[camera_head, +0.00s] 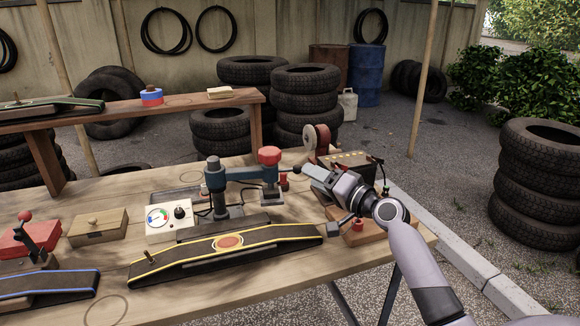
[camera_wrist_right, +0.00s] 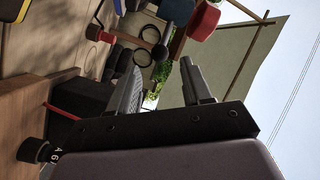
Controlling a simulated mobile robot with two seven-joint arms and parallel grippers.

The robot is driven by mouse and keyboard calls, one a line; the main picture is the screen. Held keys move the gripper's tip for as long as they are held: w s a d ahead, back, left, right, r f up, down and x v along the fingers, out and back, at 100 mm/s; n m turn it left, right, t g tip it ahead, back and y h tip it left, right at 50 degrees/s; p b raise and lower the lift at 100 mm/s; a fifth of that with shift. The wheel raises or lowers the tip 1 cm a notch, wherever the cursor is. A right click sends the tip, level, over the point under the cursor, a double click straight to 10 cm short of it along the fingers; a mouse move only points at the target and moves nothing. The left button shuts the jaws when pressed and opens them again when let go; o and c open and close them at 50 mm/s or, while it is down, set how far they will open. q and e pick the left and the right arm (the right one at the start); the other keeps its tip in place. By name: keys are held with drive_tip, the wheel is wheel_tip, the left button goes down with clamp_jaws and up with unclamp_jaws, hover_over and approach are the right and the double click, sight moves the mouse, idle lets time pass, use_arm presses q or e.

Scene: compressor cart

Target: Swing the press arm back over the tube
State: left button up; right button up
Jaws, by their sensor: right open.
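The teal press arm (camera_head: 240,173) runs right from its dark upright post (camera_head: 216,186). A red knob (camera_head: 269,155) tops its outer end, which sits over a grey block, behind the tube rather than over it. A black ball handle (camera_head: 297,169) is at its far right. The dark tube strip (camera_head: 190,256) with yellow edges and an orange patch (camera_head: 229,241) lies in front. My right gripper (camera_head: 312,172) is open, its fingers pointing left close to the ball handle. In the wrist view a black ball (camera_wrist_right: 160,52) shows beyond the parted fingers; contact is unclear. My left gripper is out of view.
A white gauge box (camera_head: 168,221) stands left of the post. A battery-like box (camera_head: 348,160) and a red reel (camera_head: 317,138) stand behind my right gripper. A wooden block (camera_head: 98,227) and a blue-edged strip (camera_head: 45,284) are at left. The front table edge is clear.

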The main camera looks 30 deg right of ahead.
sight(298, 169)
drive_tip(key=shift+w+a, duration=0.2)
drive_tip(key=shift+w, duration=0.85)
drive_tip(key=shift+w+a, duration=0.25)
drive_tip(key=shift+w, duration=0.8)
drive_tip(key=shift+w+a, duration=0.2)
drive_tip(key=shift+w, duration=0.85)
clamp_jaws()
